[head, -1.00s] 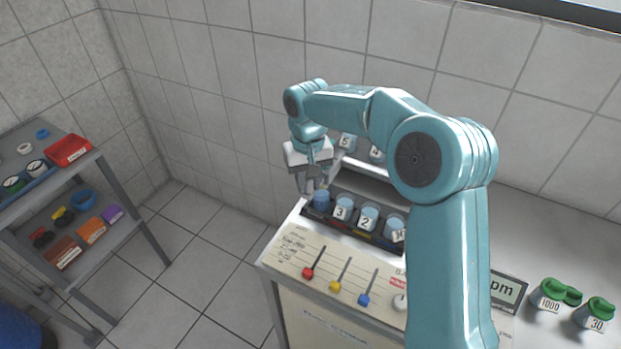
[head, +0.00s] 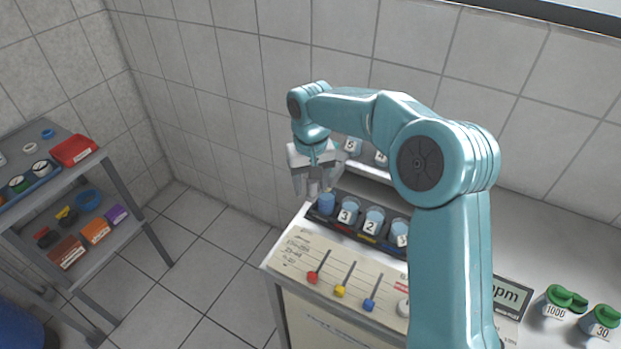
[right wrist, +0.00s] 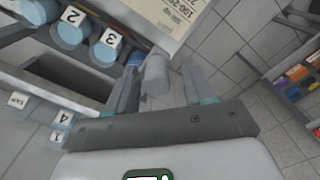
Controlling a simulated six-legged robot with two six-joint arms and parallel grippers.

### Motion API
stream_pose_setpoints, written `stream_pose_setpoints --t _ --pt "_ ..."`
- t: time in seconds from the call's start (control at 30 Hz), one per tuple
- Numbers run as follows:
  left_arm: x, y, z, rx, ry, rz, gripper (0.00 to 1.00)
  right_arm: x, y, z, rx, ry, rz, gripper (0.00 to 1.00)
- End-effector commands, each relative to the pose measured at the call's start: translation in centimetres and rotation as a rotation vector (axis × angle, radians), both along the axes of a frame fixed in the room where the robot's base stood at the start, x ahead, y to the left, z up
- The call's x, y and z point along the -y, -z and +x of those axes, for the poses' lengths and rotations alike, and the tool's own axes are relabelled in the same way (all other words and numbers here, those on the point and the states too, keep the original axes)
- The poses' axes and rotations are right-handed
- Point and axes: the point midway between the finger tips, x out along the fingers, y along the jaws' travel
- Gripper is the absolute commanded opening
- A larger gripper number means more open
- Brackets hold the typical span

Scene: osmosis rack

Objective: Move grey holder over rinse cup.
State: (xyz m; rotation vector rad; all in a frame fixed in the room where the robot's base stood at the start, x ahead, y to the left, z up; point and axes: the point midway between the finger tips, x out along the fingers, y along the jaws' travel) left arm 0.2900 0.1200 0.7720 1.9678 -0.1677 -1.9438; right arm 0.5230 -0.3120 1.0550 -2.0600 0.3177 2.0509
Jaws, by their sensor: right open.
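My right gripper (head: 314,187) is open above the left end of a dark cup rack (head: 350,232) on the console. In the right wrist view, a grey cylindrical piece (right wrist: 155,75), which looks like the grey holder, lies between the spread fingers (right wrist: 160,88), with gaps on both sides. A plain blue cup (head: 327,204) stands at the rack's left end, just below and right of the fingertips. Beside it are light-blue cups labelled 3 (head: 345,216) and 2 (head: 370,226). I cannot tell which cup is the rinse cup. My left gripper is out of view.
The console front has red, yellow and blue sliders (head: 340,290). A raised back shelf carries more numbered cups (head: 352,146). Green-topped containers (head: 565,300) stand at the right. A grey shelf cart (head: 150,235) stands at the left. The tiled wall is close behind the arm.

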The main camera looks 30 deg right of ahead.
Motion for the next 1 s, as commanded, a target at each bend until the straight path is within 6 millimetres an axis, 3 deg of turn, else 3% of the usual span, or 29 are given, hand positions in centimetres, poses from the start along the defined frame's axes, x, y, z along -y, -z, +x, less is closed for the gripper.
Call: stream_pose_setpoints --t 0.17,0.5,0.7,1.0 --pt "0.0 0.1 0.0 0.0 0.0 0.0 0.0 0.0 -1.5 0.1 0.002 0.001 -0.001 0.52" --pt "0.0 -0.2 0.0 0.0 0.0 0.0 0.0 -0.1 -10.3 0.2 0.006 0.0 -0.001 0.52" --pt "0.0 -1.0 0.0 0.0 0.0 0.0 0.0 -0.1 -14.5 0.1 0.003 -0.001 -0.001 0.52" --pt "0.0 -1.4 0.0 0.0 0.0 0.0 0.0 -0.1 -16.4 0.0 0.0 -0.001 0.0 0.52"
